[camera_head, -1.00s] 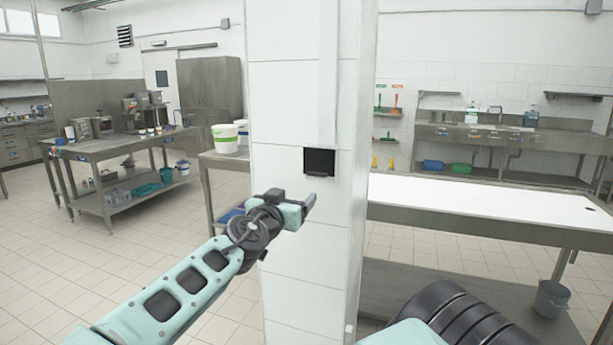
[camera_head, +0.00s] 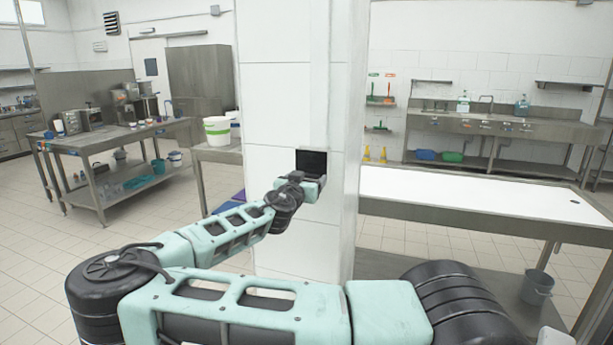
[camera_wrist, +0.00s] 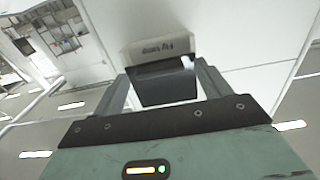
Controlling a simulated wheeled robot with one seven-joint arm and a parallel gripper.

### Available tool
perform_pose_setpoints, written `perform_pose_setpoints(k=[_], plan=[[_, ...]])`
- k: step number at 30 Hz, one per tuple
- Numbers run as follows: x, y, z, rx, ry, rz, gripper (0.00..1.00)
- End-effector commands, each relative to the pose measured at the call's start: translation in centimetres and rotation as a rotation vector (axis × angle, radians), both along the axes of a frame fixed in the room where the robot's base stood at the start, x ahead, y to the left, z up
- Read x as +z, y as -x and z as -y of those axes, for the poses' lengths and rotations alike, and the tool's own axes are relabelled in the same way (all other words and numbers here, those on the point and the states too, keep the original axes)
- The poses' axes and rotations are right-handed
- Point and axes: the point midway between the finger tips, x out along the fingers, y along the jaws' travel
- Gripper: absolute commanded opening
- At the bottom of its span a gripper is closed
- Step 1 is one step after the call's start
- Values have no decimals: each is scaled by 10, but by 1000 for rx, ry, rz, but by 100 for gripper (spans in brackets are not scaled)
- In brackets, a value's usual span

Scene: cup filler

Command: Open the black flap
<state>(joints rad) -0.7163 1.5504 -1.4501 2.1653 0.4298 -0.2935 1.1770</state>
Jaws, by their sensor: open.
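The black flap (camera_head: 312,161) is a small dark square on the white tiled pillar. In the head view its lower part is partly covered by my gripper (camera_head: 305,181). In the wrist view the black flap (camera_wrist: 165,85) hangs below a pale housing (camera_wrist: 158,48) with upside-down lettering. My gripper (camera_wrist: 161,72) is open and empty, with one finger on each side of the flap. I cannot tell whether the fingers touch it. The flap appears closed, but its exact tilt is unclear.
The white tiled pillar (camera_head: 290,110) stands right in front of me. A long white-topped table (camera_head: 470,196) is to the right. A steel workbench (camera_head: 110,140) and a white bucket with a green band (camera_head: 218,131) are to the left.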

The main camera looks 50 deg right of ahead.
Motion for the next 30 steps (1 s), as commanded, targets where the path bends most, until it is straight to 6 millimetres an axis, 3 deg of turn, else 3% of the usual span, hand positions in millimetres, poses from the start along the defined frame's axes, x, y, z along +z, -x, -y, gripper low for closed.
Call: perform_pose_setpoints(k=[9, 15, 16, 30], plan=[[0, -1, 2, 0, 0, 0, 74], [0, -1, 2, 0, 0, 0, 18], [0, -1, 2, 0, 0, 0, 13], [11, 2, -6, 1, -111, -38, 13]])
